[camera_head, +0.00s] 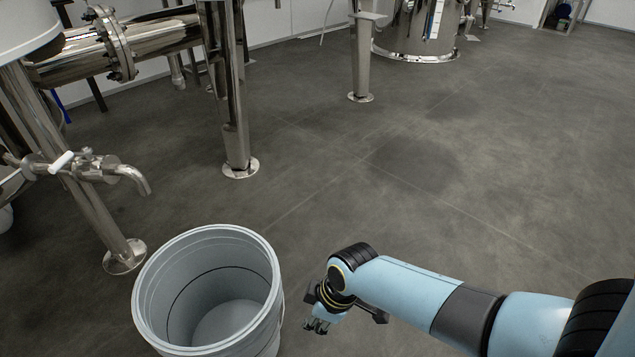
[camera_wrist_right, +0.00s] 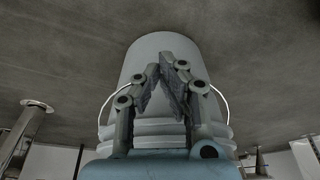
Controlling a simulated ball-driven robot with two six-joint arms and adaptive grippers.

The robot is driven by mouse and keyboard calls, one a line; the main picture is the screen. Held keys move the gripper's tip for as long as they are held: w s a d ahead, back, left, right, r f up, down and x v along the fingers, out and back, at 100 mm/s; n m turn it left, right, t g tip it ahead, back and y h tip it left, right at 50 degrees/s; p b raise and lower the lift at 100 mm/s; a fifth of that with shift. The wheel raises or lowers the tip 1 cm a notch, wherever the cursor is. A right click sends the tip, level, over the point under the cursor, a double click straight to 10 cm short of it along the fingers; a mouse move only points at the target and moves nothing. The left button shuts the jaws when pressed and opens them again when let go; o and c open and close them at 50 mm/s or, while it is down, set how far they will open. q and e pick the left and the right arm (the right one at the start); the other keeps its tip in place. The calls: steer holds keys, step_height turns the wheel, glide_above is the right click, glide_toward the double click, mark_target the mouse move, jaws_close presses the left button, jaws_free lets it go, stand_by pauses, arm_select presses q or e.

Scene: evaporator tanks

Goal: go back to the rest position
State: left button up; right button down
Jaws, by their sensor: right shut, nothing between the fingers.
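My right gripper (camera_head: 317,325) hangs low beside the bucket, a short gap to its right in the head view. In the right wrist view the gripper (camera_wrist_right: 165,72) has its fingers drawn together at the tips with nothing between them. The grey bucket (camera_head: 262,335) stands upright on the floor, open at the top and seemingly empty. The bucket (camera_wrist_right: 165,45) also shows behind the fingers in the right wrist view, with its thin wire handle at the sides. My left gripper is not in view.
A steel tap (camera_head: 130,175) with a white lever juts out at the left. Steel legs (camera_head: 235,120) of the tanks stand on round floor plates behind the bucket. A steel tank (camera_head: 415,30) is at the back. The floor (camera_head: 480,160) to the right is clear.

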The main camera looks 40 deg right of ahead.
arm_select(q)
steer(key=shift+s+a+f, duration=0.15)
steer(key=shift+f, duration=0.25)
arm_select(e)
steer(key=shift+s+r, duration=0.15)
steer(key=shift+r, duration=0.1)
